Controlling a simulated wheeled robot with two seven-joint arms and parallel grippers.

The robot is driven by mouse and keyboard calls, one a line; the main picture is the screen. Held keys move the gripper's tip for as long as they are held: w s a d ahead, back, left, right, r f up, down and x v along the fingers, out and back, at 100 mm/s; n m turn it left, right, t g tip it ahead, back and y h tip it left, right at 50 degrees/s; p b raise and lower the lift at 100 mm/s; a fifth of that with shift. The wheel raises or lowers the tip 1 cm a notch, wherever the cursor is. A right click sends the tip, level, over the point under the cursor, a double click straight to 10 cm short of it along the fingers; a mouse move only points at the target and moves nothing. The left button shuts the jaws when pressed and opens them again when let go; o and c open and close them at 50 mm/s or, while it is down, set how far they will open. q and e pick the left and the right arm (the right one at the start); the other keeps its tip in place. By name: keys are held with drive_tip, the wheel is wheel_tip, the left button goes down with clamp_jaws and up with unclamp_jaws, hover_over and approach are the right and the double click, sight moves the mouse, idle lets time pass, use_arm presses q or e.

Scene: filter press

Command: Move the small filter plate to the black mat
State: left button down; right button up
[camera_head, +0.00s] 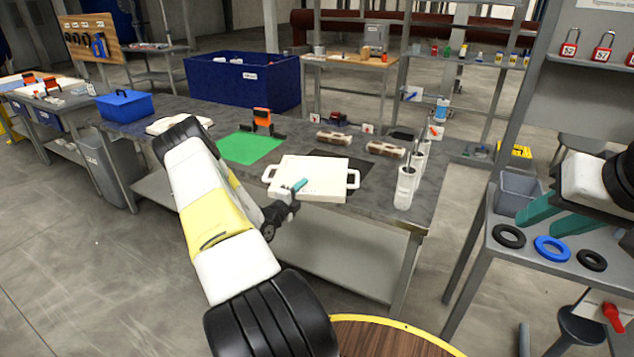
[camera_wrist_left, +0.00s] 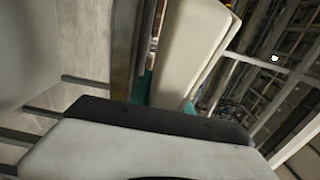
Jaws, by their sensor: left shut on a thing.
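A white filter plate (camera_head: 318,172) with a loop handle at each side is in my left gripper (camera_head: 299,186). The teal fingers are shut on its near edge. The plate is at the front of the grey bench and covers part of the black mat (camera_head: 358,182); the mat shows behind it and to its right. I cannot tell whether the plate touches the mat. In the left wrist view the plate (camera_wrist_left: 190,50) rises pale beside a teal finger (camera_wrist_left: 142,86). My right gripper (camera_head: 543,222) is open and empty at the right, its teal fingers apart.
A green mat (camera_head: 248,148) lies left of the plate, with an orange-handled clamp (camera_head: 262,118) at its back edge. Another white plate (camera_head: 205,121) is partly behind my left arm. White bottles (camera_head: 405,187) stand right of the black mat. Rings (camera_head: 551,249) lie on the right-hand table.

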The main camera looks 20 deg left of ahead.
use_arm(q)
drive_tip(key=shift+w+f, duration=0.1)
drive_tip(key=shift+f, duration=1.45)
drive_tip(key=shift+f, duration=0.15)
drive_tip(key=c, duration=1.2)
unclamp_jaws()
drive_tip(key=shift+f, duration=0.15)
